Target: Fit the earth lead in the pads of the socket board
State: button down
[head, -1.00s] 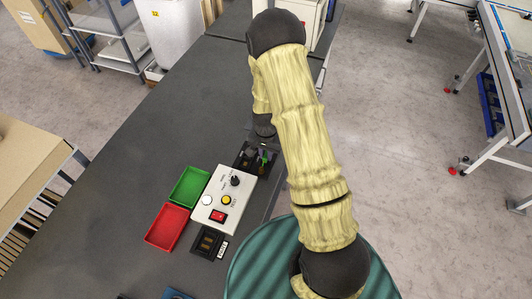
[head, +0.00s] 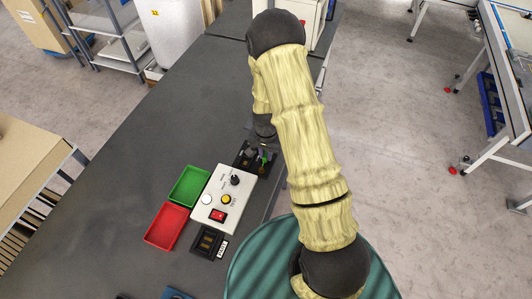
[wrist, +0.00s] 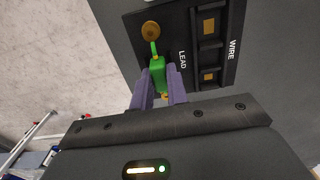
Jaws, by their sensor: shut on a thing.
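My gripper (wrist: 162,84) is shut on the green earth lead (wrist: 157,72), with a purple finger on each side of it. A small brass end shows at the lead's lower side. The board also has square brass pads in dark slots and the words LEAD and WIRE. In the head view the board (head: 243,161) lies below my gripper (head: 264,153), which partly covers it.
A white control box (head: 217,213) with a knob and buttons is next to the board. A green tray (head: 188,187) and a red tray (head: 167,227) lie left of it, and another black board (head: 207,241) lies in front. The grey bench (head: 150,160) is clear farther left.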

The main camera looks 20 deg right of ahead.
aim_at(266, 155)
jog(key=shift+f+b, duration=0.3)
jog(key=shift+f, duration=0.15)
jog(key=c, duration=1.3)
grip_release()
jog(key=shift+o, duration=0.5)
jog(key=o, duration=0.3)
jog(key=shift+r+p, duration=2.55)
jog(key=shift+r, duration=1)
